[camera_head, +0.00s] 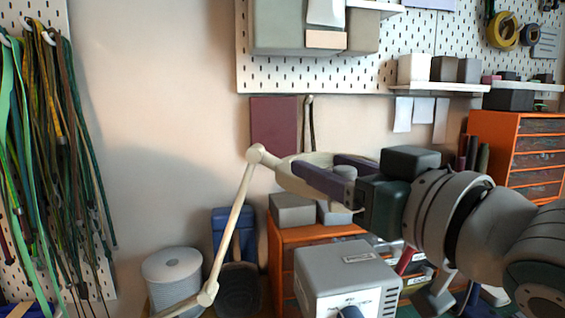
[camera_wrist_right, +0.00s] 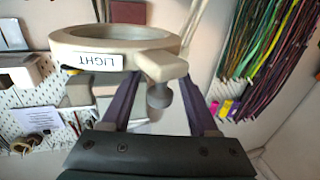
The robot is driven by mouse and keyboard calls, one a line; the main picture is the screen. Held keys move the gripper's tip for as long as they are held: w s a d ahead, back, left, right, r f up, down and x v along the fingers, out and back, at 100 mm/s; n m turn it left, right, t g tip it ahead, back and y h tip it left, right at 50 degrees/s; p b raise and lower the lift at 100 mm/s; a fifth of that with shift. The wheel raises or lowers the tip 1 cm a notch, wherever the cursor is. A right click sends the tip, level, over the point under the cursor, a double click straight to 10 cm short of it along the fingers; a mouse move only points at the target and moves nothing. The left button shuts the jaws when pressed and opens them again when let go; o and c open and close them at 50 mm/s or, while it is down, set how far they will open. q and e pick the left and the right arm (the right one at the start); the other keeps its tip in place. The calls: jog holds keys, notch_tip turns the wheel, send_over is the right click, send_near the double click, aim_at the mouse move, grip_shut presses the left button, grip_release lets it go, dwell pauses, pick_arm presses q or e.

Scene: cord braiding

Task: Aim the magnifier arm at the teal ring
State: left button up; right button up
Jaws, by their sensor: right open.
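The magnifier arm (camera_head: 231,225) is a beige jointed arm rising from the lower left to an elbow, then running right to its round head. In the right wrist view the magnifier head (camera_wrist_right: 110,38) is a beige ring with a white "LIGHT" label. A grey knob (camera_wrist_right: 159,96) hangs under the bracket at its side. My right gripper (camera_head: 317,163) is open, its purple fingers at the head; in the wrist view the fingers (camera_wrist_right: 160,78) stand either side of the knob, with gaps visible. I cannot make out a teal ring. My left gripper is not in view.
A grey box (camera_head: 345,278) stands below my right gripper, in front of an orange cabinet (camera_head: 283,262). A white spool (camera_head: 172,279) is at the lower left. Cords (camera_head: 45,150) hang at the left. A pegboard (camera_head: 290,75) with shelves is behind.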

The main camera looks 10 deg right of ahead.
jog(key=shift+w+a, duration=0.15)
jog(key=shift+w, duration=0.3)
jog(key=shift+c, duration=0.3)
grip_shut()
dwell(0.9)
